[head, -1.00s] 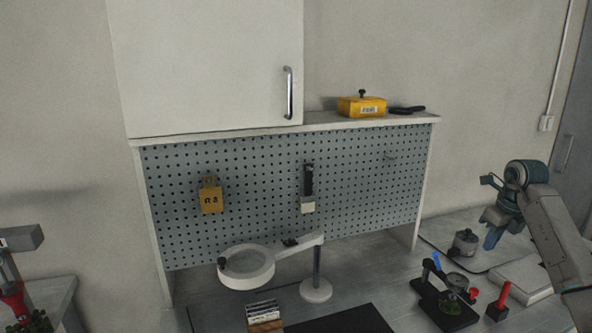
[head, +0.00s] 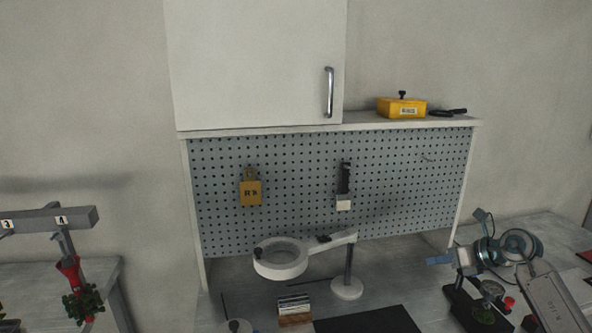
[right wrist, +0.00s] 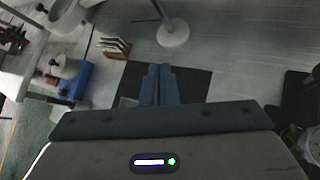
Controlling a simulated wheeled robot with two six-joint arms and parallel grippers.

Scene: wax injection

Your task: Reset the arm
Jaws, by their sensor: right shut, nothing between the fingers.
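My right gripper (head: 440,261) is at the right of the head view, its arm rising from the lower right corner. In the right wrist view its two blue fingers (right wrist: 160,85) lie together with nothing between them, above the black mat (right wrist: 190,80). The mat also shows at the bottom of the head view (head: 370,320). My left gripper does not show in either view.
A ring magnifier lamp (head: 280,262) stands beside a small rack of plates (head: 294,308). A dark fixture (head: 472,306) is under my right arm. A yellow box (head: 402,107) sits on the shelf above the pegboard (head: 300,170). A numbered rack (head: 50,220) is at left.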

